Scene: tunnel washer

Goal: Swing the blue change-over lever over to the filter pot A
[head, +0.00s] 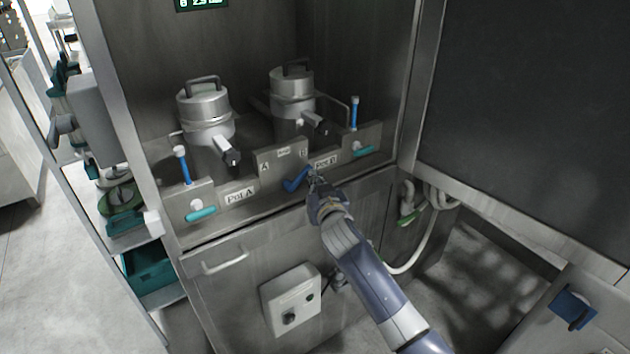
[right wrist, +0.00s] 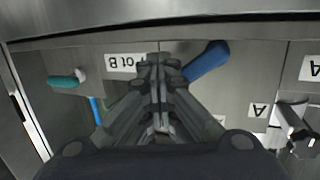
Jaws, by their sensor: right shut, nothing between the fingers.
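The blue change-over lever (head: 295,181) is on the front panel between the A and B marks. Its blue grip slants down to the left in the head view. It also shows in the right wrist view (right wrist: 207,62), to the right of the fingers. My right gripper (head: 314,176) is shut and empty, at the lever's right side in front of the Pot B label (head: 326,160). I cannot tell whether it touches the lever. Filter pot A (head: 207,106) is the left metal pot, above the Pot A label (head: 240,196). Filter pot B (head: 292,92) is the right one. My left gripper is out of view.
Teal handles (head: 201,214) and (head: 363,151) sit at the panel's two ends, below upright blue-gripped levers (head: 182,166) and (head: 354,113). A cabinet door with a bar handle (head: 225,262) and a grey control box (head: 292,298) are below. A hose (head: 411,262) hangs at the right.

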